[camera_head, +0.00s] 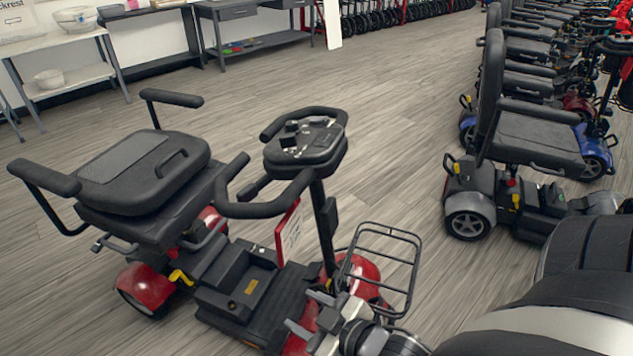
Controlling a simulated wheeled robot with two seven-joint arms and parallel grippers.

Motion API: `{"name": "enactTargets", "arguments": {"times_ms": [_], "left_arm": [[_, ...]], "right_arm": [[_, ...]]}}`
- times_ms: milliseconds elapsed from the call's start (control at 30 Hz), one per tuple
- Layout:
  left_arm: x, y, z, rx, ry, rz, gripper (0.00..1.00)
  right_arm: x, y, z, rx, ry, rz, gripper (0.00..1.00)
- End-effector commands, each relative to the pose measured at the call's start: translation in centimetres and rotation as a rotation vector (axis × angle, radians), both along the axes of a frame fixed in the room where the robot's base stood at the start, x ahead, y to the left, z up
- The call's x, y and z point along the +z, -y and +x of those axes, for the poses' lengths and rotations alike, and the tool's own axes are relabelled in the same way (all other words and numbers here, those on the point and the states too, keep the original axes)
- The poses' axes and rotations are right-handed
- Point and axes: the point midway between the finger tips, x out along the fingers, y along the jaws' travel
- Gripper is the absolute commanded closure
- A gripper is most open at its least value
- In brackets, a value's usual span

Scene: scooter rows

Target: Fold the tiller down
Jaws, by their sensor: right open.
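A red and black mobility scooter (262,307) stands in the lower left. Its black tiller (325,225) stands nearly upright, with a control head (306,140) and looped handlebars at the top. A wire basket (385,262) is on the tiller's front side. The seat (140,180) has its backrest folded flat, with armrests on both sides. My right gripper (309,313) is low at the bottom centre, by the scooter's front and near the foot of the tiller. Its fingers are apart, with no held thing visible. Whether it touches the scooter is unclear. My left gripper is out of view.
Rows of other scooters (530,140) stand on the right. A white table with bowls (72,79) and a dark grey workbench (268,42) line the back wall. The wooden floor (370,110) between is clear. My right arm fills the lower right corner.

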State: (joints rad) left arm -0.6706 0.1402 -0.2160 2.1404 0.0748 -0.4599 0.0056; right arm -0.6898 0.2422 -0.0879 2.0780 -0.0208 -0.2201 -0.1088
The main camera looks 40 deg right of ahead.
Motion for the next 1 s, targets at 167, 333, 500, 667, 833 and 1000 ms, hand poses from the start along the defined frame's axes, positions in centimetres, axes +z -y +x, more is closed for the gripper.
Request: {"name": "enactTargets", "arguments": {"times_ms": [167, 333, 500, 667, 833, 1000], "left_arm": [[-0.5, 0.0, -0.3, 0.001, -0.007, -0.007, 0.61], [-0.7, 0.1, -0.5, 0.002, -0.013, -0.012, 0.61], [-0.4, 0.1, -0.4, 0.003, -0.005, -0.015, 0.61], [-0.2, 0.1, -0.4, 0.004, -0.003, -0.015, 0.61], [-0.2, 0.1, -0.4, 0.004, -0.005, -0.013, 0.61], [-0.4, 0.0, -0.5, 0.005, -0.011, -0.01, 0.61]], "right_arm": [[4.7, 10.3, 2.1, 0.184, 0.388, -0.568, 0.52], [9.5, 14.6, 2.0, 0.391, 0.673, -0.968, 0.52], [11.5, 15.6, 1.6, 0.499, 0.798, -1.128, 0.52], [11.9, 14.8, 3.1, 0.509, 0.816, -1.141, 0.52], [12.2, 13.2, 6.2, 0.505, 0.816, -1.138, 0.52], [12.4, 11.5, 9.6, 0.504, 0.814, -1.137, 0.52]]}}
